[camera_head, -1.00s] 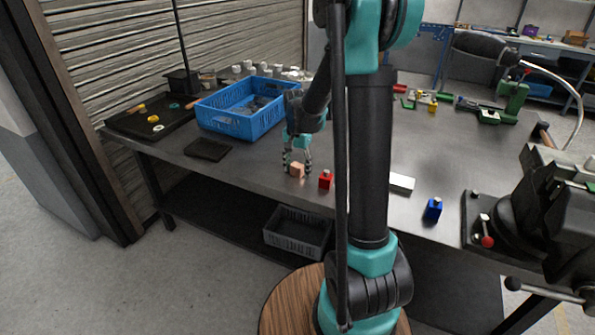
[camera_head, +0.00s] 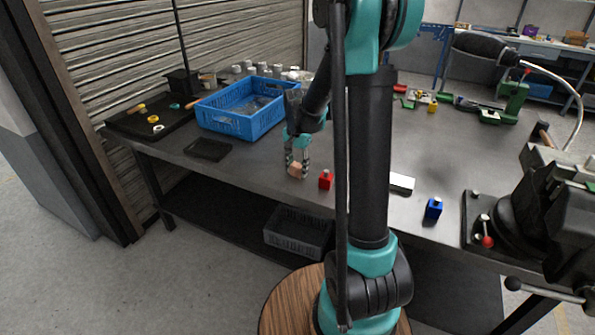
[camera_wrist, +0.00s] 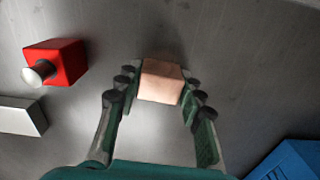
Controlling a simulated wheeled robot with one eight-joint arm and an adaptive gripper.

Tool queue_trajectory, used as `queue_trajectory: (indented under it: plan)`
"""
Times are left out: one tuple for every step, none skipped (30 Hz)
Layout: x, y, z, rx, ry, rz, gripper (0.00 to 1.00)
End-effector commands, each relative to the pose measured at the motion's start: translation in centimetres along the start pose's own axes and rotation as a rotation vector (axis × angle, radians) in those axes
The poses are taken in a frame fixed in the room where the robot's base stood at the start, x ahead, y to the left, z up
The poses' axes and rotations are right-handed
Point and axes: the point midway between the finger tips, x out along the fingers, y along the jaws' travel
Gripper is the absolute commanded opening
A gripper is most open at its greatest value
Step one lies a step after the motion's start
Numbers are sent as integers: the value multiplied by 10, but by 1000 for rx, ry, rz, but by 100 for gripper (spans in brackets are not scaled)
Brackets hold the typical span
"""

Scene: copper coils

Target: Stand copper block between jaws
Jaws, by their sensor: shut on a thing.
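The copper block (camera_head: 296,171) is a small pinkish cube near the front edge of the dark table. My gripper (camera_head: 297,165) reaches down around it, with its fingers shut on two opposite sides. In the wrist view the block (camera_wrist: 161,80) sits between the fingertips of my gripper (camera_wrist: 160,86). It seems to be at table level; I cannot tell if it is clear of the surface. A dark machine with a red-knobbed lever, perhaps a vise (camera_head: 545,205), stands at the right. A green vise-like tool (camera_head: 510,103) stands at the back right.
A red block (camera_head: 326,180) with a metal knob stands close right of my gripper in the head view. A blue bin (camera_head: 236,123), a dark flat tray (camera_head: 207,150), a white block (camera_head: 402,183) and a blue block (camera_head: 433,209) share the table. The table's middle right is mostly clear.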

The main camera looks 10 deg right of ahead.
Motion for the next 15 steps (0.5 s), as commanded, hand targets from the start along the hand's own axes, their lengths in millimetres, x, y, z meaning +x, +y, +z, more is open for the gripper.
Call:
queue_trajectory:
  plan:
    - [0,0,0,0,0,0,12]
    - [0,0,0,0,0,0,12]
    - [-1,0,0,0,0,0,12]
    - [-2,0,0,0,0,0,12]
    - [-3,0,0,0,0,0,12]
    - [-5,0,0,0,0,0,12]
    - [-6,0,0,0,0,0,12]
    - [-8,0,0,0,0,0,12]
    - [-10,0,0,0,0,0,12]
    - [-12,0,0,0,0,0,12]
    - [-13,0,0,0,0,0,12]
    - [-15,0,0,0,0,0,12]
    - [-17,0,0,0,0,0,12]
    - [-19,0,0,0,0,0,12]
    - [-21,0,0,0,0,0,12]
